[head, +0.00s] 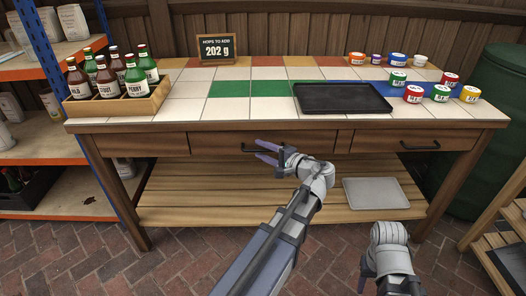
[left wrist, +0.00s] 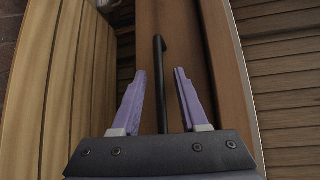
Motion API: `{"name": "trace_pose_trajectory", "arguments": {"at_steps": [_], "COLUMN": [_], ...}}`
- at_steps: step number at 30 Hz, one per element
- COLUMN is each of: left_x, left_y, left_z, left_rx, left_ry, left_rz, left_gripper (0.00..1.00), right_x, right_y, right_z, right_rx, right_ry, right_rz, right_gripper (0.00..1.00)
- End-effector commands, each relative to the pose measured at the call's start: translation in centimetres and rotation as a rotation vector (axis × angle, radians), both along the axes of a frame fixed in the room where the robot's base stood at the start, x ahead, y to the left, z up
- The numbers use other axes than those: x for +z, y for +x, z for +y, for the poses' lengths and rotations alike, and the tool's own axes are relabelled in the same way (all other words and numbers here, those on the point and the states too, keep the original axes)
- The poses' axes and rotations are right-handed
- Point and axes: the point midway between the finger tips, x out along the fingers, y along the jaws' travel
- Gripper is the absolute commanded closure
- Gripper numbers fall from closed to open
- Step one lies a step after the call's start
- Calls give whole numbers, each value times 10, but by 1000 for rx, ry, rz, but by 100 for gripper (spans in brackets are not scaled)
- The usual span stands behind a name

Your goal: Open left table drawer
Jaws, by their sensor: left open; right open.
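The table (head: 205,172) has two wooden drawers side by side under its tiled top. The left drawer's front (head: 215,144) looks flush with the table in the head view. Its black bar handle (left wrist: 158,75) runs between the two purple fingers of my left gripper (left wrist: 160,76) in the left wrist view. The fingers stand apart on either side of the bar, with gaps showing. In the head view my left gripper (head: 262,152) is at the drawer front and partly hides the handle. My right gripper (head: 366,274) is low at the right, empty, in front of the table.
The right drawer has its own black handle (head: 420,146). A crate of bottles (head: 120,106), a sign (head: 217,48), a black tray (head: 342,98) and several small jars (head: 413,94) stand on the top. A grey tray (head: 375,193) lies on the lower shelf. Shelving flanks the left.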

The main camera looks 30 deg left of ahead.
Motion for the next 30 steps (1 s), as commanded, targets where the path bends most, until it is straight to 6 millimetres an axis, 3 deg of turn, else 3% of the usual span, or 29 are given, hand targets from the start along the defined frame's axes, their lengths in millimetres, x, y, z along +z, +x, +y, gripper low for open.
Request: {"name": "trace_pose_trajectory", "arguments": {"at_steps": [3,15,30], "left_x": [0,0,0], "left_y": [0,0,0], "left_z": [0,0,-1], "left_rx": [0,0,0], "left_ry": [0,0,-1], "left_rz": [0,0,0], "left_gripper": [56,100,100], "right_x": [0,0,0], "right_y": [0,0,0], "right_z": [0,0,0], "right_rx": [0,0,0], "right_ry": [0,0,0], "right_rz": [0,0,0], "right_gripper": [50,50,50]}}
